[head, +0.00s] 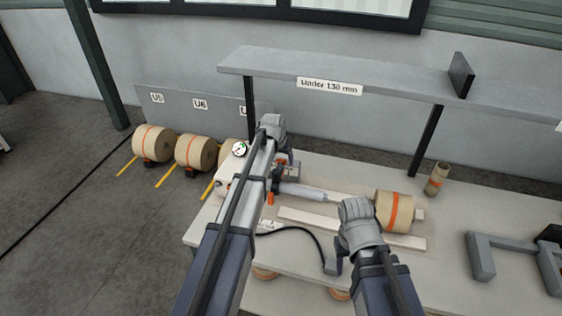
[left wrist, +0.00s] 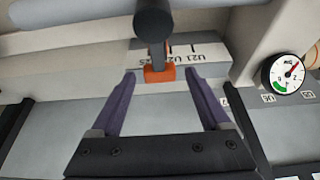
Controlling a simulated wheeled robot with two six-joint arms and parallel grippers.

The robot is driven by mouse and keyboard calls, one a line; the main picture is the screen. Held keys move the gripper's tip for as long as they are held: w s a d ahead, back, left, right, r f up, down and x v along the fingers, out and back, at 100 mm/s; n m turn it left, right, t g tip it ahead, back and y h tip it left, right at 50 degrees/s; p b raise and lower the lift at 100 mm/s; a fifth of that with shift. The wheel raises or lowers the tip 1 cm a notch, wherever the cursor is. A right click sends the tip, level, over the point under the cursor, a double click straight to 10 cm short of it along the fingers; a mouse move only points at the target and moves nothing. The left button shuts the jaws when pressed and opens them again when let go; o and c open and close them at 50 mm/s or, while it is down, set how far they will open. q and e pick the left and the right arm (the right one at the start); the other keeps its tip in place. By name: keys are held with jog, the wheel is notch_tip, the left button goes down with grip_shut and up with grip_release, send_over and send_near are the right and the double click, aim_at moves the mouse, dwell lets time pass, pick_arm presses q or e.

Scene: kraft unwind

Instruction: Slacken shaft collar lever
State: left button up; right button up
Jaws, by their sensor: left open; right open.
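A dark rounded lever (left wrist: 154,25) with an orange tip (left wrist: 159,75) shows in the left wrist view. My left gripper (left wrist: 160,82) is open, with the orange tip lying between its two fingertips in the picture. The fingers do not visibly touch it, and I cannot tell the depth. In the head view an orange piece (head: 270,198) shows beside the shaft (head: 303,193), and my left arm hides much of the collar area. My right gripper (head: 337,255) is open and empty over the bench's front part.
A kraft roll (head: 395,211) with an orange band sits on the shaft's right side. A shelf (head: 390,76) spans above the bench (head: 320,168). A dial gauge (left wrist: 290,70) is at the right in the left wrist view.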

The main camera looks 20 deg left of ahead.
pick_arm(q)
grip_shut()
dwell(0.6)
dwell(0.8)
